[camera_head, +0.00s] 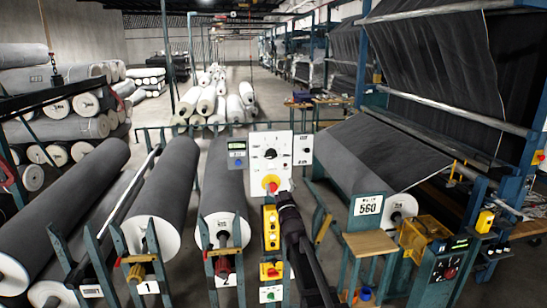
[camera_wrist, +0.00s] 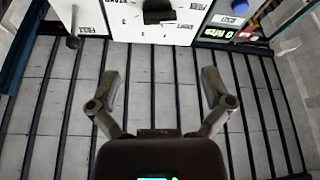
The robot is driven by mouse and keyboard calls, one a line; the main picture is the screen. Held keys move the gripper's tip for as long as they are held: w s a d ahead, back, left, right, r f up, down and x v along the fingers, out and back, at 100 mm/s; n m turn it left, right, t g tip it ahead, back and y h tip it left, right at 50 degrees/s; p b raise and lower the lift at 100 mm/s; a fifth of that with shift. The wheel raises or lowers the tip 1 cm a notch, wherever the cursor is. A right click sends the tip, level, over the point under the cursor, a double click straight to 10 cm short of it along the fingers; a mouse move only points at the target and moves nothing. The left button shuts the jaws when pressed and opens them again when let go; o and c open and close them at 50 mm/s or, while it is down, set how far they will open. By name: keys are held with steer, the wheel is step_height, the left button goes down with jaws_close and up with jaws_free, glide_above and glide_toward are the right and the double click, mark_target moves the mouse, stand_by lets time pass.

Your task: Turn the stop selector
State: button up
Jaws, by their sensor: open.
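A white control plate (camera_head: 258,141) stands above the front rolls, with a black selector knob (camera_head: 270,153) at its middle and a red button on a yellow base (camera_head: 271,184) at its bottom. In the wrist view the black knob (camera_wrist: 158,12) is at the top edge, partly cut off, with labels around it too small to read surely. A narrower white plate (camera_head: 303,141) beside it carries another small dark knob (camera_wrist: 72,41). I cannot tell which knob is marked stop. My gripper (camera_wrist: 160,80) is open and empty, its fingers apart from the knob, with a gap between.
A grey box with a display (camera_head: 237,155) is left of the plate. It shows green digits in the wrist view (camera_wrist: 238,35). A yellow button box (camera_head: 270,227) hangs below. A 560 sign (camera_head: 368,206) stands at right.

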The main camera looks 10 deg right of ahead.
mark_target(271, 157)
steer(key=p+x, duration=0.5)
steer(key=x, duration=0.8)
steer(key=shift+w+r, duration=0.15)
steer(key=shift+w, duration=0.25)
